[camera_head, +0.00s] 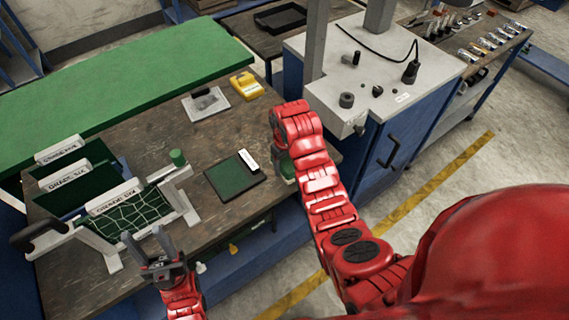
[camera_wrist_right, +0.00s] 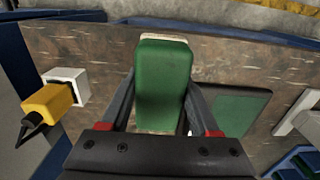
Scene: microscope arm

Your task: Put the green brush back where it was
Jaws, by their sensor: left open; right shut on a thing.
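The green brush (camera_wrist_right: 164,75) is between the fingers of my right gripper (camera_wrist_right: 160,90) in the right wrist view, with a pale edge at its far end. My right gripper is shut on it. In the head view the brush (camera_head: 287,169) shows only in part below my right gripper (camera_head: 282,150), near the table's right edge. My arm hides the rest, and I cannot tell whether the brush touches the table. A dark green pad (camera_head: 228,183) lies on the table to its left. My left gripper (camera_head: 143,236) is open and empty by the table's front edge.
A white rack (camera_head: 115,205) with green labelled panels stands on the wooden table, behind my left gripper. A grey tray (camera_head: 197,112) and a yellow object (camera_head: 246,85) lie farther back. A grey-topped blue cabinet (camera_head: 335,112) stands right of the table. Wood around the pad is bare.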

